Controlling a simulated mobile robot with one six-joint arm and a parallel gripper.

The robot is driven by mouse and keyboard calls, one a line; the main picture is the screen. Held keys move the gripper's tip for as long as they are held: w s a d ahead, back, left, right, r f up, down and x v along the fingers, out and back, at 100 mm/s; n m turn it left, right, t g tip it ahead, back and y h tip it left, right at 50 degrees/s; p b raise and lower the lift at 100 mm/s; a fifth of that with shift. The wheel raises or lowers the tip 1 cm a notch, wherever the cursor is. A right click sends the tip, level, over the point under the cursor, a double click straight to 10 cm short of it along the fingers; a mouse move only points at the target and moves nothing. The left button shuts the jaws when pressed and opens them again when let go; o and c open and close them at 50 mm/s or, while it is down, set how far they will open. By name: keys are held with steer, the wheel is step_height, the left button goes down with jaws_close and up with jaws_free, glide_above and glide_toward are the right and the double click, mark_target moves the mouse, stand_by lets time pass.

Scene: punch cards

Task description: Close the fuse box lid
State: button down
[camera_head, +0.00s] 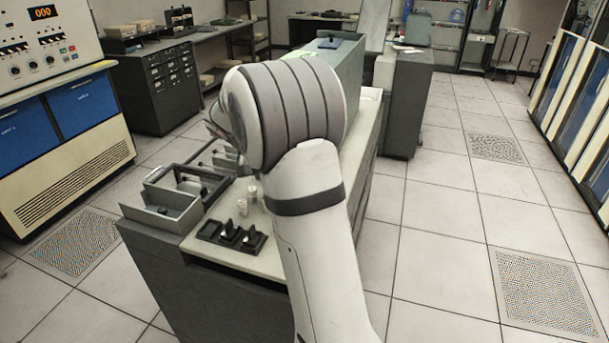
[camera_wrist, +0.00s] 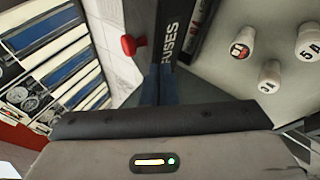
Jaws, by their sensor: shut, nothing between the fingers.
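In the wrist view, a dark strip marked "FUSES" (camera_wrist: 168,35) runs upward from my fingers, with a red knob (camera_wrist: 129,45) to its left. It looks like part of the fuse box, but I cannot tell whether it is the lid or the front. My gripper (camera_wrist: 160,72) is shut and empty, its dark fingers close against or in front of the strip; contact is unclear.
Several white fuses stand on the pale bench top, one marked 5A (camera_wrist: 310,42). A black tray (camera_head: 232,237) with small black parts lies near the bench's front edge. A tall grey-green case (camera_head: 345,60) stands behind my arm. Floor to the right is clear.

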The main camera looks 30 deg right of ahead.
steer(key=s+d+r+b+v, duration=0.1)
steer(key=b+v, duration=0.1)
steer(key=v, duration=0.9)
steer(key=s+d+r+m+t+y+b, duration=0.35)
steer(key=s+d+t+y, duration=0.2)
steer(key=s+d, duration=0.3)
steer(key=x, duration=0.4)
steer(key=p+x, duration=0.1)
steer(key=x, duration=0.3)
steer(key=a+p+x, duration=0.1)
steer(key=x, duration=0.3)
steer(key=shift+w+d+f, duration=0.1)
steer(key=shift+w+f, duration=0.15)
steer(key=shift+w, duration=0.25)
steer(key=shift+w+f, duration=0.2)
steer(key=shift+f, duration=0.35)
steer(key=shift+g+p, duration=0.25)
steer(key=shift+p, duration=0.15)
